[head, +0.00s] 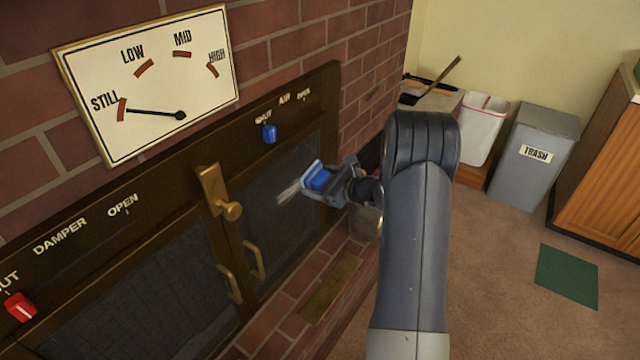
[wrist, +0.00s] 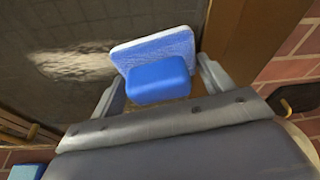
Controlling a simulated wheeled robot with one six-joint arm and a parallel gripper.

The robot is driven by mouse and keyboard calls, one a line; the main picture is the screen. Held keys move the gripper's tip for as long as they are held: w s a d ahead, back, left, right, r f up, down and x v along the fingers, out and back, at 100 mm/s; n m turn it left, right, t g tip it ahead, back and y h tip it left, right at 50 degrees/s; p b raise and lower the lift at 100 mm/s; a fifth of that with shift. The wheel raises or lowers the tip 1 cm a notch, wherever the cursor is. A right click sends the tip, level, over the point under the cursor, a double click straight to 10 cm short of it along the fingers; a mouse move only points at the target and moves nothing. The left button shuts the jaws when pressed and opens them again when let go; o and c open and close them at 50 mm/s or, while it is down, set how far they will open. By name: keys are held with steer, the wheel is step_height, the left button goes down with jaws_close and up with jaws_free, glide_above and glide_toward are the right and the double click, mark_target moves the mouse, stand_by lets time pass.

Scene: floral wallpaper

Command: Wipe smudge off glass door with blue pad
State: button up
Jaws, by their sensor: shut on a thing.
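My gripper (head: 327,186) is shut on the blue pad (head: 318,177), which has a blue grip block and a pale wiping face. In the wrist view the blue pad (wrist: 158,78) sits between the two fingers, its face turned toward the glass. The right glass door (head: 285,205) is dark in a brown frame. A whitish smudge (head: 290,192) shows on the glass just left of the pad. In the wrist view the smudge (wrist: 72,64) is a pale streak beside the pad's left edge. I cannot tell whether the pad touches the glass.
Brass door handles (head: 254,262) and a brass latch (head: 218,192) stick out left of my gripper. A blue slider (head: 269,133) is above. A brick ledge with a brass plate (head: 331,287) lies below. A trash bin (head: 535,155) and green mat (head: 567,276) are at right.

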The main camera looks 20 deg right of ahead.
mark_target(279, 206)
steer(key=shift+s+a+b, duration=0.6)
steer(key=shift+s+a, duration=0.35)
steer(key=shift+a, duration=0.2)
steer(key=shift+s+a+f+b, duration=0.1)
steer(key=shift+s+a+b, duration=0.25)
steer(key=shift+a+b, duration=0.15)
steer(key=shift+s+a+b, duration=0.3)
steer(key=shift+a+b, duration=0.05)
steer(key=shift+a, duration=0.25)
steer(key=shift+s+a+b, duration=0.6)
steer(key=shift+s+a, duration=0.15)
steer(key=shift+a, duration=0.2)
steer(key=shift+s+a+b, duration=0.6)
steer(key=shift+s+a, duration=0.1)
steer(key=shift+a, duration=0.2)
steer(key=shift+s+a+b, duration=0.5)
steer(key=shift+a+b, duration=0.2)
steer(key=shift+a, duration=0.15)
steer(key=shift+s+a+b, duration=0.3)
steer(key=shift+s+a, duration=0.1)
steer(key=shift+a, duration=0.25)
steer(key=s+d, duration=0.3)
steer(key=s, duration=0.2)
steer(key=shift+d+b, duration=0.25)
steer(key=shift+b, duration=0.05)
steer(key=shift+d, duration=0.1)
